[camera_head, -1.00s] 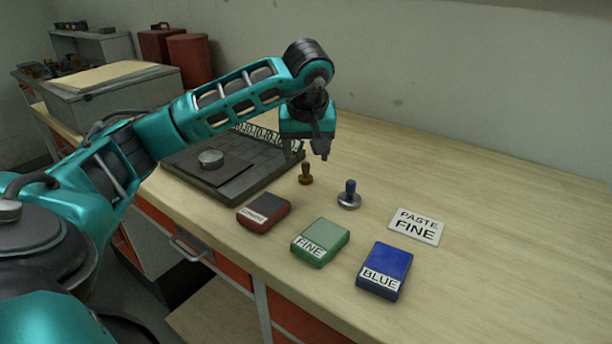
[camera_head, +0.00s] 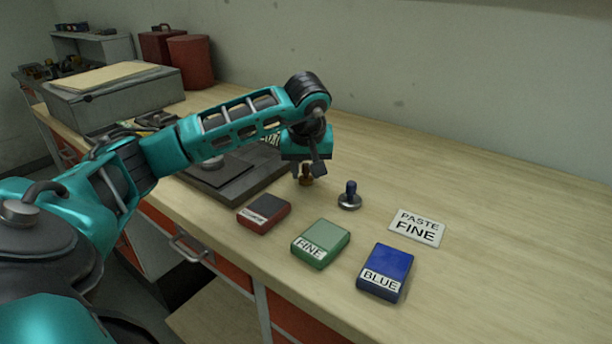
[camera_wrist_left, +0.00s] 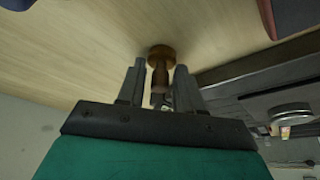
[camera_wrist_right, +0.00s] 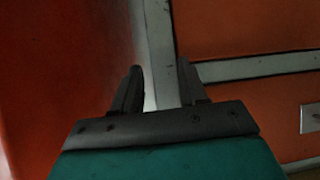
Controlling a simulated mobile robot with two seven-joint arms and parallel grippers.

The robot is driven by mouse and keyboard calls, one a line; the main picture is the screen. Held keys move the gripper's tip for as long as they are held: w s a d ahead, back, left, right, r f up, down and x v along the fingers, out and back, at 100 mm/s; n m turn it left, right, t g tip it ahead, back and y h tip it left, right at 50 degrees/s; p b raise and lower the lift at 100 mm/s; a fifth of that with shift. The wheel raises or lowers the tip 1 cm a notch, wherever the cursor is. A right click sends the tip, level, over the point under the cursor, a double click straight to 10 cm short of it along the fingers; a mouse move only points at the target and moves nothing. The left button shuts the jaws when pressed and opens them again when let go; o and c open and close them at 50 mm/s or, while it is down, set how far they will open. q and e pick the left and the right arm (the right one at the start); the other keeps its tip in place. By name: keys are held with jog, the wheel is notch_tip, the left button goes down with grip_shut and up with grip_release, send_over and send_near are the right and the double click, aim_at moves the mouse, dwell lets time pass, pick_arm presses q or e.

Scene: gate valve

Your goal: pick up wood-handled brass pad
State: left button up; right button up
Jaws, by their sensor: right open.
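The wood-handled brass pad (camera_head: 306,181) stands upright on the bench, partly hidden in the head view by my left gripper (camera_head: 308,172). In the left wrist view its round brass base (camera_wrist_left: 161,54) and wooden handle (camera_wrist_left: 160,76) show beyond and between the fingers. My left gripper (camera_wrist_left: 158,85) is open, with a finger on either side of the handle; I cannot tell whether either one touches it. My right gripper (camera_wrist_right: 160,88) is open and empty, facing orange cabinet fronts below the bench.
A blue-handled metal pad (camera_head: 349,197) stands close to the right. Red (camera_head: 264,213), green (camera_head: 320,243) and blue (camera_head: 384,271) boxes lie in front. A label card (camera_head: 417,227) lies to the right. A dark tray (camera_head: 245,188) is left of the pad. The bench's right side is clear.

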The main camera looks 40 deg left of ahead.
aim_at(306, 164)
pick_arm(q)
grip_shut()
notch_tip(306, 164, up, 20)
jog(key=p, duration=0.3)
dwell(0.4)
